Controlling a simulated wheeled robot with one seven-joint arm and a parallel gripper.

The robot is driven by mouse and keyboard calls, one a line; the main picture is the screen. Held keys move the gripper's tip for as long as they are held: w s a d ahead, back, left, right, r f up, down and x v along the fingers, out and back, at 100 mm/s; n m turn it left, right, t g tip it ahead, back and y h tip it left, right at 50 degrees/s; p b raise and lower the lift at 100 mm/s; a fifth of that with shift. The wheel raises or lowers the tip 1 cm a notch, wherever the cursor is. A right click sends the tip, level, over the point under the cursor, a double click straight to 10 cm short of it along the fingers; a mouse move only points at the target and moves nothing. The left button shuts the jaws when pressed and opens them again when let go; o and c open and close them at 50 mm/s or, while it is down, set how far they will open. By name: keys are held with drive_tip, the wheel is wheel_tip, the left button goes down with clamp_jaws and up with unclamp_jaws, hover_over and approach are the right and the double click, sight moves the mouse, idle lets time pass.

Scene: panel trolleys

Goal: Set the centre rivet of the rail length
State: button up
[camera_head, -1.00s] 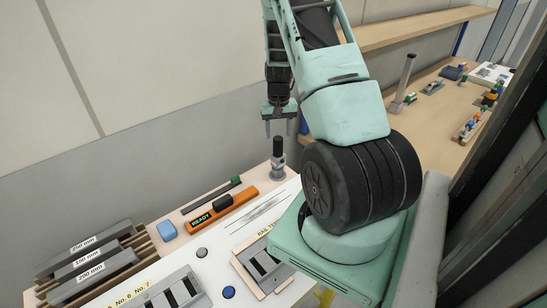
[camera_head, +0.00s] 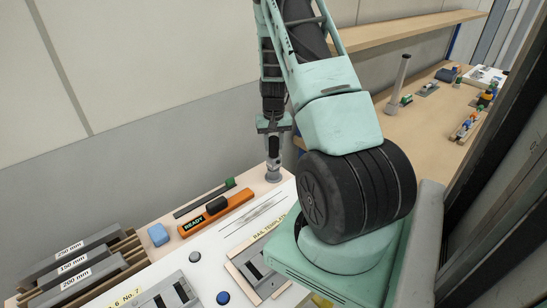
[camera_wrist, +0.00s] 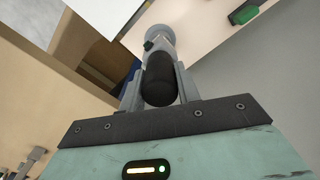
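My gripper (camera_head: 273,143) is lowered over an upright tool with a black handle and a grey round foot (camera_head: 273,174) at the back right of the white worktop. In the wrist view the black handle (camera_wrist: 160,80) sits between my two fingers, and the grey foot (camera_wrist: 159,36) shows beyond it. I cannot tell whether the fingers press on the handle. The rail template (camera_head: 235,272) lies at the front right, partly hidden by my arm's base. It holds grey and dark pieces; no rivet can be made out.
An orange device marked READY (camera_head: 204,222), a blue block (camera_head: 158,235) and a green-ended bar (camera_head: 230,184) lie left of the tool. Labelled racks (camera_head: 68,268) stand far left. Grey (camera_head: 195,257) and blue (camera_head: 223,297) round knobs sit in front. A wall stands behind.

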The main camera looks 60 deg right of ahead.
clamp_jaws()
drive_tip(key=shift+r+p, duration=1.3)
drive_tip(key=shift+r, duration=0.75)
